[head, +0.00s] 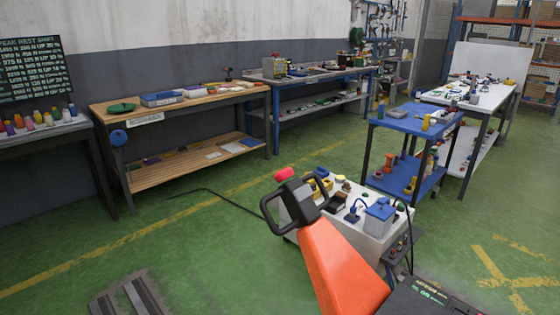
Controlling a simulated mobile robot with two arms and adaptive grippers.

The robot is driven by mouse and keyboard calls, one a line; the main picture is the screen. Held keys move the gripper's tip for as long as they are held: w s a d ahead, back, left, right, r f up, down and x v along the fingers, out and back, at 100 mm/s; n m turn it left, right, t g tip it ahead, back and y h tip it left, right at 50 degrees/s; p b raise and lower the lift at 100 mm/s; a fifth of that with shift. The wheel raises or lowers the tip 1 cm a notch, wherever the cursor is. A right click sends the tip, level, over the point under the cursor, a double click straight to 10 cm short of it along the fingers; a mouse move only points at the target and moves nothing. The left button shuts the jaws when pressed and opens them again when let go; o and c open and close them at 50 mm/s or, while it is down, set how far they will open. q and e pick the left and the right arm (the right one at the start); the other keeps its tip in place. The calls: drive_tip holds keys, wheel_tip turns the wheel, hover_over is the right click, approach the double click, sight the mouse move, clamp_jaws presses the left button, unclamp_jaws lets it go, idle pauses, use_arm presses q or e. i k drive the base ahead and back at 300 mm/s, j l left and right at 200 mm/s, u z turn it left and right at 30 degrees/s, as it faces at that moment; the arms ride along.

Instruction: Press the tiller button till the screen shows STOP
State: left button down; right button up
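An orange tiller arm (338,268) rises from the lower middle and leans up to the left. It ends in a black loop handle (298,200). A red rounded piece (284,174) shows just beyond the handle's top; I cannot tell if it is the tiller button. A black housing (425,298) at the bottom right carries small green lettering, too small to read; I cannot tell if it is the screen. Neither of my grippers is in view.
A white-topped cart (362,234) with small parts stands right behind the tiller. A blue trolley (418,117), a wooden bench (190,101) and a blue-framed bench (318,78) stand farther back. A dark board with text (32,68) hangs at left. Green floor (200,240) is open at left; rails (130,298) lie there.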

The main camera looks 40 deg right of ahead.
sight(285, 174)
drive_tip(key=i+z, duration=0.7)
drive_tip(key=z, duration=0.15)
drive_tip(key=i+j+z, duration=0.2)
drive_tip(key=i+z, duration=0.25)
drive_tip(key=i+j+z, duration=0.2)
drive_tip(key=z, duration=0.25)
drive_tip(key=k+j, duration=0.05)
drive_tip(key=j, duration=0.05)
